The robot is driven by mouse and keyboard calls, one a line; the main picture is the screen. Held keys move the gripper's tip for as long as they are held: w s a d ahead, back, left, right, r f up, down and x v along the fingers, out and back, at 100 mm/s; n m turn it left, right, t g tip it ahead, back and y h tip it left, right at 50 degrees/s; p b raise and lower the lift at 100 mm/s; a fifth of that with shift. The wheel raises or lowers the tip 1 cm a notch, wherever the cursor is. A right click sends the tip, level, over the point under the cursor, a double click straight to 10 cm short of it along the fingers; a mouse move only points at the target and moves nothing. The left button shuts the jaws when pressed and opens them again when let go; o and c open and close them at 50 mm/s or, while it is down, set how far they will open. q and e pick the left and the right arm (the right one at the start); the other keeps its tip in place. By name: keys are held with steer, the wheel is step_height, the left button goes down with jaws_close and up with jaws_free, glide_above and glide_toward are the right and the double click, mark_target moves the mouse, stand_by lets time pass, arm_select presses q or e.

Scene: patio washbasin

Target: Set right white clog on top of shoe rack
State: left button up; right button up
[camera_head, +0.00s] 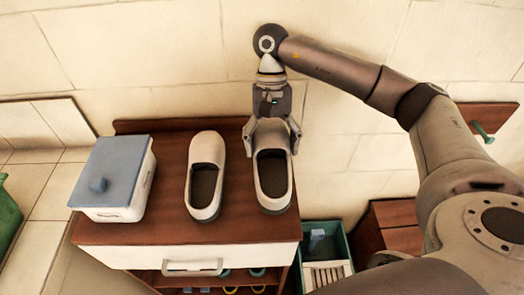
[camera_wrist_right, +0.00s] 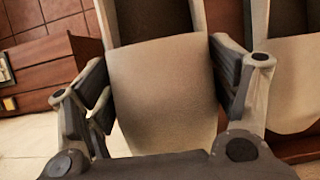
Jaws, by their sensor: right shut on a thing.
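The right white clog (camera_head: 271,180) is on the right part of the brown top of the shoe rack (camera_head: 165,224), its opening facing up. My right gripper (camera_head: 271,137) is shut on its far end, one finger on each side. In the right wrist view the clog (camera_wrist_right: 163,85) fills the space between the two fingers of my right gripper (camera_wrist_right: 165,95). A second white clog (camera_head: 204,175) stands to the left, a small gap apart; part of it also shows in the right wrist view (camera_wrist_right: 288,80). Whether the held clog touches the top is hard to tell. My left gripper is not in view.
A white box with a blue lid (camera_head: 118,170) stands on the rack's left end. A white drawer front with a handle (camera_head: 192,267) is below the top. A teal crate (camera_head: 325,254) and brown wooden box (camera_head: 388,228) stand lower right. The tiled wall is close behind.

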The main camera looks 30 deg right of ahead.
mark_target(263, 157)
steer(key=shift+w+a+f, duration=0.35)
steer(key=shift+w+f, duration=0.3)
steer(key=shift+f, duration=0.2)
steer(key=shift+w+a+f+p, duration=0.2)
steer(key=shift+w+f+p, duration=0.1)
steer(key=shift+f, duration=0.2)
step_height(263, 157, down, 2)
steer(key=shift+a+f+p, duration=0.1)
steer(key=shift+f+p, duration=0.1)
steer(key=shift+p, duration=0.2)
steer(key=shift+w+f, duration=0.1)
steer(key=shift+f, duration=0.4)
steer(key=o, duration=1.6)
steer(key=shift+c, duration=0.2)
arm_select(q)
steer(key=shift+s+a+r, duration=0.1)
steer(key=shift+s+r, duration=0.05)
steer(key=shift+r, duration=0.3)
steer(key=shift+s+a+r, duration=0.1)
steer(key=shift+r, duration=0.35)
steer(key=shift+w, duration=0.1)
arm_select(e)
steer(key=shift+r, duration=0.1)
